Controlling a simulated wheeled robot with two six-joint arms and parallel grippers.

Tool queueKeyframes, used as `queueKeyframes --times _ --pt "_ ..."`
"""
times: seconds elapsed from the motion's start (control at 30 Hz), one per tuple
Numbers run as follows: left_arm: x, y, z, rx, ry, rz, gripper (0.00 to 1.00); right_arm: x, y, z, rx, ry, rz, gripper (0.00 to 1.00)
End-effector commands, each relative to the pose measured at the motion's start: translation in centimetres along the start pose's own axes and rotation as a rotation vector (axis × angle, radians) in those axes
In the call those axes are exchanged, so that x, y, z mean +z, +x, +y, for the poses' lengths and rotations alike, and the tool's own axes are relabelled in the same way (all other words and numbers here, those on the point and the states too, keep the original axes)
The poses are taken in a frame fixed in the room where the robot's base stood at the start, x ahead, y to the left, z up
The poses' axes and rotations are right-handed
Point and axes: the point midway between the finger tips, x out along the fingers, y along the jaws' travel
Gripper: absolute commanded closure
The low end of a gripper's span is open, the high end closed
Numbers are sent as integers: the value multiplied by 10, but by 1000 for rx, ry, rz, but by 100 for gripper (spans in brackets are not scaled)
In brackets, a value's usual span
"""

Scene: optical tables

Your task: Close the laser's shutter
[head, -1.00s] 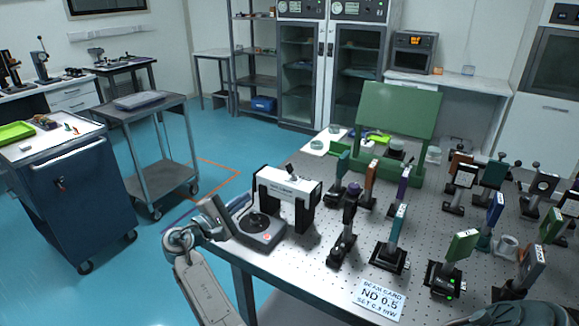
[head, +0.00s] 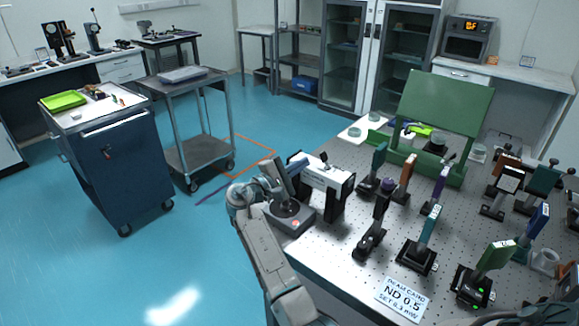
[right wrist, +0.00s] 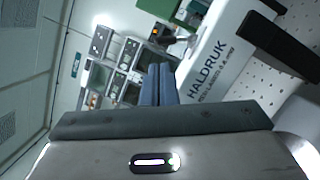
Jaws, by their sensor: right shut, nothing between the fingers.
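The laser is a white box (head: 325,178) with black end brackets, standing at the table's left edge. In the right wrist view its white side (right wrist: 222,62) reads HALDRUK. A small dark knob or lever (head: 324,158) shows on its top; I cannot tell whether it is the shutter or how it is set. My right gripper (head: 297,164) is at the laser's left end, above a grey unit. In the right wrist view its fingers (right wrist: 157,84) are together and empty, beside the laser; contact cannot be told.
A grey cart (head: 198,155) and blue cabinet (head: 108,165) stand left, with floor between.

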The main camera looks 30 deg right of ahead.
Motion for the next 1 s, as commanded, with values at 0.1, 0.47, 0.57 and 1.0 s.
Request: queueKeyframes --times 0.1,0.47,0.57,1.0 --pt "3 -9 3 4 -2 -6 64 2 20 3 2 -2 -2 100" --pt "5 -12 -4 -3 1 -11 64 0 37 0 0 0 1 100" --pt "3 -12 -5 -4 1 -8 64 0 37 0 0 0 1 100" --pt "1 -4 -5 -5 1 -5 64 1 37 0 -13 51 0 100"
